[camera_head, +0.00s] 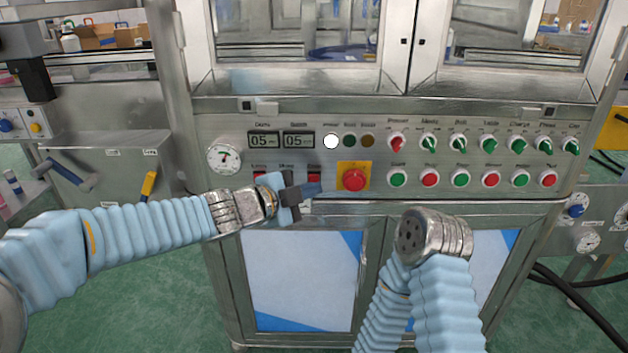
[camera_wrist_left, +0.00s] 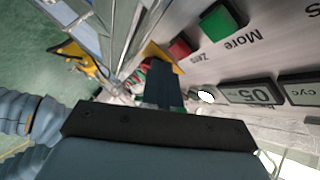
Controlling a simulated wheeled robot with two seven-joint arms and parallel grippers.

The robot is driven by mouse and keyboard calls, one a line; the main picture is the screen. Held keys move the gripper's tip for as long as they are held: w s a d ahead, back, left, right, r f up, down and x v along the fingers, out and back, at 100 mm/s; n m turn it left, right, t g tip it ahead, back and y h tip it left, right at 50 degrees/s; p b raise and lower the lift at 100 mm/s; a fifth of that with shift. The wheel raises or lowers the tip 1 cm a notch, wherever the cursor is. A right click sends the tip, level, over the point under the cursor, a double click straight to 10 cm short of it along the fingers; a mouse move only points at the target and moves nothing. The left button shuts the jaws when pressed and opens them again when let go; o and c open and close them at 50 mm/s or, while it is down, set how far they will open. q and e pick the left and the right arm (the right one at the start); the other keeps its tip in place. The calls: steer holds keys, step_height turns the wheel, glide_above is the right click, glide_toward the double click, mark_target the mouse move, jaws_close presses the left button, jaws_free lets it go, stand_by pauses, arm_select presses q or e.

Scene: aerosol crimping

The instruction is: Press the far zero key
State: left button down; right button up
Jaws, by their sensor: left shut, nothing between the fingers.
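Two red keys show on the panel's left part in the head view: one at the left (camera_head: 259,171), and the far one (camera_head: 314,171) below the right display. In the left wrist view a red key marked Zero (camera_wrist_left: 180,49) lies beside a green key marked More (camera_wrist_left: 222,20). My left gripper (camera_head: 316,188) is shut and empty, its tip just below the far red key in the head view; contact cannot be told. Its closed fingers (camera_wrist_left: 162,80) point toward the Zero key in the left wrist view. The gripper hides part of the key row.
A red emergency button (camera_head: 354,180) on a yellow plate is just right of my left gripper. Rows of knobs and buttons (camera_head: 460,179) continue right. Two displays (camera_head: 298,140) and a lit white lamp (camera_head: 331,142) are above. My right arm stands in front of the lower cabinet, fingers unseen.

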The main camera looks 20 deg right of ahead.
arm_select(q)
steer(key=shift+w+d+p, duration=0.15)
steer(key=shift+w+p, duration=0.2)
steer(key=shift+w, duration=0.05)
steer(key=shift+w+d+p, duration=0.1)
steer(key=shift+w+p, duration=0.2)
steer(key=shift+w, duration=0.05)
stand_by(0.7)
stand_by(0.3)
steer(key=shift+s+a+b, duration=0.25)
steer(key=shift+s+b, duration=0.15)
steer(key=shift+s, duration=0.35)
steer(key=shift+s, duration=0.1)
steer(key=s+b, duration=0.1)
steer(key=s, duration=0.1)
steer(key=s+a+b, duration=0.1)
steer(key=s, duration=0.1)
steer(key=shift+s+a, duration=0.2)
steer(key=shift+s, duration=0.1)
